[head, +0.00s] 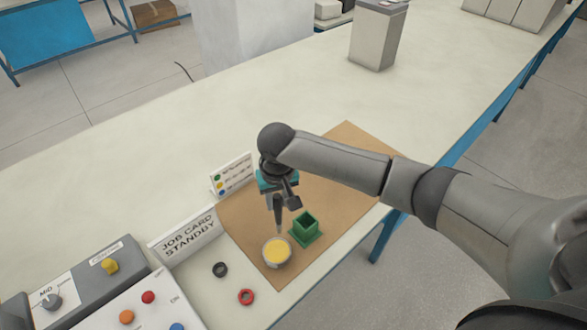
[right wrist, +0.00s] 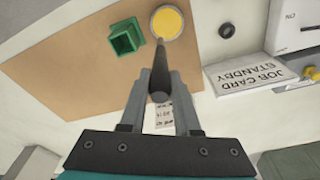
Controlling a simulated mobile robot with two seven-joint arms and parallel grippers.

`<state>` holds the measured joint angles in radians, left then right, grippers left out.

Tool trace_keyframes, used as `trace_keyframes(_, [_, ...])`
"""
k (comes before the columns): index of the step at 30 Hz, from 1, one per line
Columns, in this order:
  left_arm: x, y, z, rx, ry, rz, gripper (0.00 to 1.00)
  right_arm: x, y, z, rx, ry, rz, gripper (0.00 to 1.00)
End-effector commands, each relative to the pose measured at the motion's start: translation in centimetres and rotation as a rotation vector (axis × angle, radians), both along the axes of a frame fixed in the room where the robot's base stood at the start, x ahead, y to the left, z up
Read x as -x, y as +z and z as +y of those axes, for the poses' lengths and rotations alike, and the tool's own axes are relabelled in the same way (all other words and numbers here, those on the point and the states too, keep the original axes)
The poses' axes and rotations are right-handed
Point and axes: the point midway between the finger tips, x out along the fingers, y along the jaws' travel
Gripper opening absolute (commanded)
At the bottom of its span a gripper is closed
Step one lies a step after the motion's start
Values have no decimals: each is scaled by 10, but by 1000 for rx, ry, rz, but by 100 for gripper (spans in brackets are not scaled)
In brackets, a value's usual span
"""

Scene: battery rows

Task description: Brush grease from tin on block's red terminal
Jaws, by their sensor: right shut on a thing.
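My right gripper (head: 279,203) is shut on a dark brush (right wrist: 160,82), which points down toward the grease tin. The tin (head: 277,252) is round, with yellow grease inside, on the brown mat. In the right wrist view the brush tip lies over the near edge of the tin (right wrist: 167,22); I cannot tell whether it touches the grease. A green square open holder (head: 305,229) stands right of the tin and appears empty. I cannot make out a block with a red terminal. My left gripper is not in view.
A black ring (head: 220,269) and a red ring (head: 246,297) lie on the bench left of the mat (head: 340,150). A job card sign (head: 187,237), a small label stand (head: 232,176) and a control panel (head: 100,290) stand left. A grey bin (head: 377,38) stands far back.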

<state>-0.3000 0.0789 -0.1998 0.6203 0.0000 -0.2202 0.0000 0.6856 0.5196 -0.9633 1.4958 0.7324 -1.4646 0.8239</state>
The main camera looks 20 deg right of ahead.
Motion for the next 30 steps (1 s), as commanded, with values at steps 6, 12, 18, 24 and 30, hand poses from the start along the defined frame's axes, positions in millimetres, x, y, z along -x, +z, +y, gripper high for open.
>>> trace_keyframes(6, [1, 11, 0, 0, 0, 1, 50, 5, -16, 13, 7, 14, -8, 0])
trace_keyframes(12, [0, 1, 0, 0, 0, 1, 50, 5, -27, 14, 7, 14, -10, 0])
trace_keyframes(18, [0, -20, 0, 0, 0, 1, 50, 5, -45, 13, 7, 14, -9, 0])
trace_keyframes(24, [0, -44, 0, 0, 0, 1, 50, 5, -65, 13, 8, 15, -10, 0])
trace_keyframes(30, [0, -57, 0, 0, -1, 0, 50, 5, -77, 13, 7, 15, -10, 0])
